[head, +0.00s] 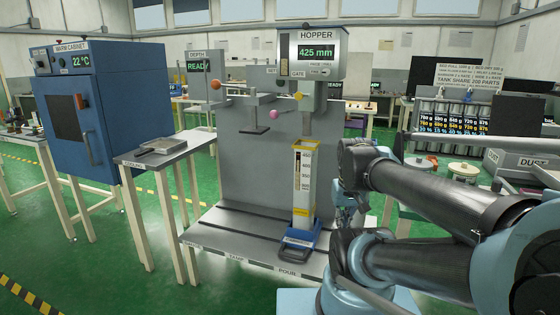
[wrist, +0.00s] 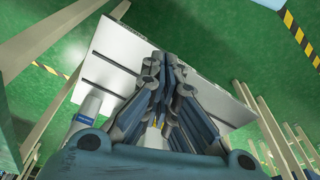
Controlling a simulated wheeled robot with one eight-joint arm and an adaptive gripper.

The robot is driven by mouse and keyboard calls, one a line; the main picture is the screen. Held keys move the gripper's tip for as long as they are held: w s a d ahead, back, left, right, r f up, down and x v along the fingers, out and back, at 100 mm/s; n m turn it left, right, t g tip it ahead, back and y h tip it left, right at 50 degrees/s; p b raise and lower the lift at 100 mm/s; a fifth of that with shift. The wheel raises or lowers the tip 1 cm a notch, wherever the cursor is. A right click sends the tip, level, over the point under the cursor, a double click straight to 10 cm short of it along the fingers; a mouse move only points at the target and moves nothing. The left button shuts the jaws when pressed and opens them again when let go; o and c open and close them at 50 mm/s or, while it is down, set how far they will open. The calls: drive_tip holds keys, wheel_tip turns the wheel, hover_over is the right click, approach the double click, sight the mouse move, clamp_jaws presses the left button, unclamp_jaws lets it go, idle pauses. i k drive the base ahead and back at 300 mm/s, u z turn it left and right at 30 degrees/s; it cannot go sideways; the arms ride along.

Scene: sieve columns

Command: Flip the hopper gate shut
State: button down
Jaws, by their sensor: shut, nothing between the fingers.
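The hopper (head: 317,52) is a grey box with a green 425 mm readout, at the top of the grey back panel in the head view. A GATE label (head: 298,68) is on its lower front. My gripper (wrist: 165,62) is shut and empty in the wrist view, over the stand's base. In the head view my arm is right of the hopper's column, and its fingertips are unclear.
A yellow-edged clear column (head: 303,185) stands in a blue holder (head: 299,238) below the hopper. An orange ball knob (head: 215,84) is farther left. A side table (head: 160,152) with a grey tray and a blue warm cabinet (head: 90,110) are at left.

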sight(299, 96)
drive_tip(key=u, duration=0.55)
drive_tip(key=k, duration=1.35)
drive_tip(key=z, duration=0.5)
drive_tip(key=i, duration=1)
drive_tip(key=z, duration=0.05)
